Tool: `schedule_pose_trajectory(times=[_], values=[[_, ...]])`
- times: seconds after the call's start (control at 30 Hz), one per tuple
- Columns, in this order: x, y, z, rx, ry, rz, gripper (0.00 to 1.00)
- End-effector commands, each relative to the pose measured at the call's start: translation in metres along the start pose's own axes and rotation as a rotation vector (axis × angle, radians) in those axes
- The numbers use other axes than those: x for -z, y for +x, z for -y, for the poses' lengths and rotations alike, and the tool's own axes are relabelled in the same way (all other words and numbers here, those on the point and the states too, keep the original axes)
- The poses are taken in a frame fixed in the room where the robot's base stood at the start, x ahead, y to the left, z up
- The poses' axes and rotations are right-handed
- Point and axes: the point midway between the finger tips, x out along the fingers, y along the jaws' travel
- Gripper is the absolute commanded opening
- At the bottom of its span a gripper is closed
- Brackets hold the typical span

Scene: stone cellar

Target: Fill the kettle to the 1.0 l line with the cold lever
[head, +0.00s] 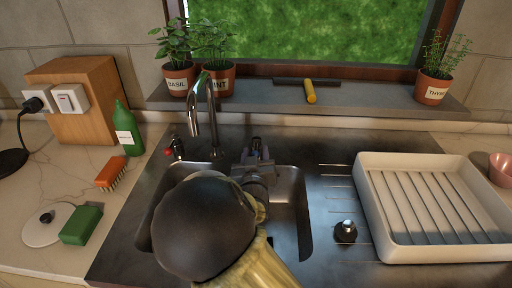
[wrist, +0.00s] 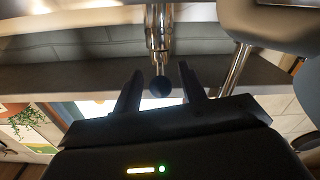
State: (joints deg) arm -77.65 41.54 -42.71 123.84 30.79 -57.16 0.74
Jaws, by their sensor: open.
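My gripper (head: 257,150) is open over the back of the sink, right of the chrome tap (head: 212,105). In the wrist view my gripper (wrist: 160,88) has its fingers on either side of a dark blue ball (wrist: 160,87) on a chrome lever (wrist: 157,30), likely the cold lever. I cannot tell if they touch it. A lever with a red knob (head: 168,151) stands left of the tap. A pale rounded body at the upper right of the wrist view, likely the kettle (wrist: 275,28), is beside the spout (wrist: 236,68). My arm hides it in the head view; no level line shows.
A white lid (head: 40,232), green sponge (head: 82,224), orange brush (head: 111,172) and green bottle (head: 127,130) lie or stand at left. A white drying rack (head: 375,215) is at right, by a dark knob (head: 345,231). Potted herbs and a yellow-handled tool (head: 310,92) are on the sill.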

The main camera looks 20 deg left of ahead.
Motion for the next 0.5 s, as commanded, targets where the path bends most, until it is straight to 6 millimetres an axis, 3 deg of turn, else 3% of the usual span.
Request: schedule_pose_trajectory(times=[0.2, 0.5], values=[[0.0, 0.028, 0.0, -0.001, 0.0, -0.001, 0.41], [-0.001, 0.033, -0.002, -0.002, 0.0, 0.002, 0.41]])
